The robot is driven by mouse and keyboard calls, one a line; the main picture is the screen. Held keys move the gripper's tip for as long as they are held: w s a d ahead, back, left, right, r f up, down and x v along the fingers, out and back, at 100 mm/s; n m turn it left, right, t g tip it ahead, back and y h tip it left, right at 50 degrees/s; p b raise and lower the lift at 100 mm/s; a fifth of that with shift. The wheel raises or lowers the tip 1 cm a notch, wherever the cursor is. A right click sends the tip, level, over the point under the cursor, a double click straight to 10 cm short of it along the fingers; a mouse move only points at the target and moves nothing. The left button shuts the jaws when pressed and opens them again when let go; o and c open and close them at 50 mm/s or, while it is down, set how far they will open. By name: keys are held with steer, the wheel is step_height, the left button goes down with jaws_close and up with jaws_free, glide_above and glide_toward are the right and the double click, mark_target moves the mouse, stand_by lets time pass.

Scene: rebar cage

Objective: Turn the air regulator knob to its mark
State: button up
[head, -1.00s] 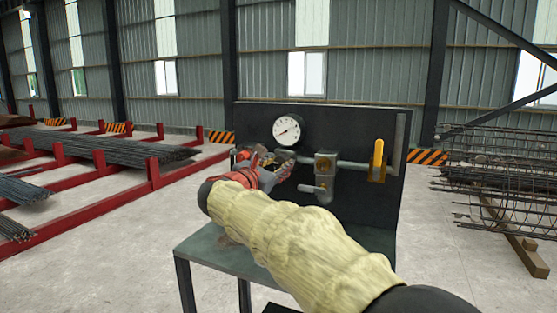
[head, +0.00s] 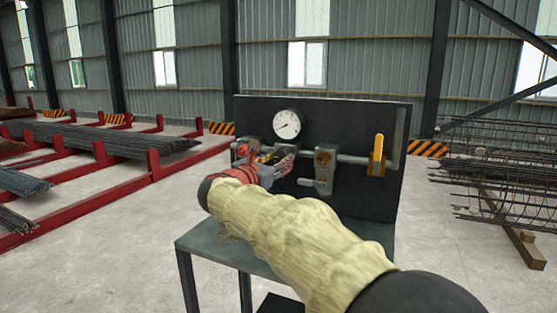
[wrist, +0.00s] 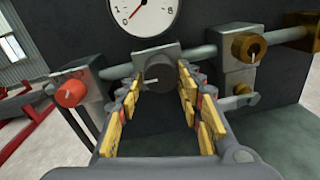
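The dark round regulator knob (wrist: 158,72) sits under the gauge on a grey body in the wrist view, with a small pale line on its face. My gripper (wrist: 156,86) is open, its yellow-padded fingers left and right of the knob with a visible gap on each side. I cannot tell how far the fingertips reach past the knob's face. The white gauge (head: 287,123) shows in both views, its needle toward the lower left. In the head view my gripper (head: 266,160) is in front of the panel and hides the knob.
A red knob (wrist: 70,93) is left of my fingers, and a brass valve (wrist: 240,47) is on the pipe to the right. A yellow handle (head: 377,154) stands farther right on the black panel (head: 362,120). The grey bench (head: 212,242) is below.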

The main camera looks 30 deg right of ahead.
steer(key=shift+o, duration=1.3)
steer(key=shift+r, duration=0.15)
steer(key=v, duration=1.2)
